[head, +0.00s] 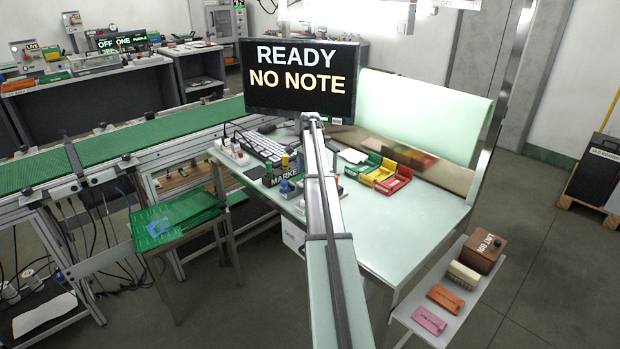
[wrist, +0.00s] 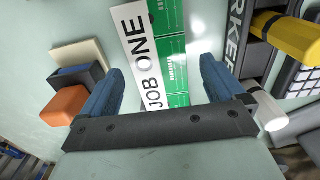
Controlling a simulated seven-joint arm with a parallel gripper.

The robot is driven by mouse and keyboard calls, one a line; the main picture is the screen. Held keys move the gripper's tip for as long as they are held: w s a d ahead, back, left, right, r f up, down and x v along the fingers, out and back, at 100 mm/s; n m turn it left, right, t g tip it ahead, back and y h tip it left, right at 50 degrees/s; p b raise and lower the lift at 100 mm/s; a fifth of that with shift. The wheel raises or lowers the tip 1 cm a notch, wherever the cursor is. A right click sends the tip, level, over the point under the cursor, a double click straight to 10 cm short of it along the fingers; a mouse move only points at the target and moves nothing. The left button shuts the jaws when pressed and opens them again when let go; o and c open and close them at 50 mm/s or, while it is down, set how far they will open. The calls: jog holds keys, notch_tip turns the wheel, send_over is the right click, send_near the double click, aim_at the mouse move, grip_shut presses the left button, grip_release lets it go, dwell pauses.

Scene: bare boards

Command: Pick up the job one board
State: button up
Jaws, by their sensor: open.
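The job one board (wrist: 174,62) is green with white markings and lies on the pale bench top in the wrist view. A white strip reading JOB ONE (wrist: 140,58) runs along its left side. My gripper (wrist: 162,66) has two blue fingers spread wide, one to each side of the board's near part. Nothing is held between them. Whether the fingers are level with the board or above it I cannot tell. In the head view I cannot make out the board, and my arm crosses the bench in front of that area.
In the wrist view, an orange block (wrist: 64,105) sits by the left finger; a marker holder (wrist: 236,32) and keyboard (wrist: 301,80) are at right. In the head view, a monitor (head: 300,82) reads READY NO NOTE, coloured trays (head: 385,174) stand right, and green boards (head: 175,220) are piled left.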

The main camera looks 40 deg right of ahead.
jog(key=shift+c, duration=0.4)
jog(key=c, duration=1.1)
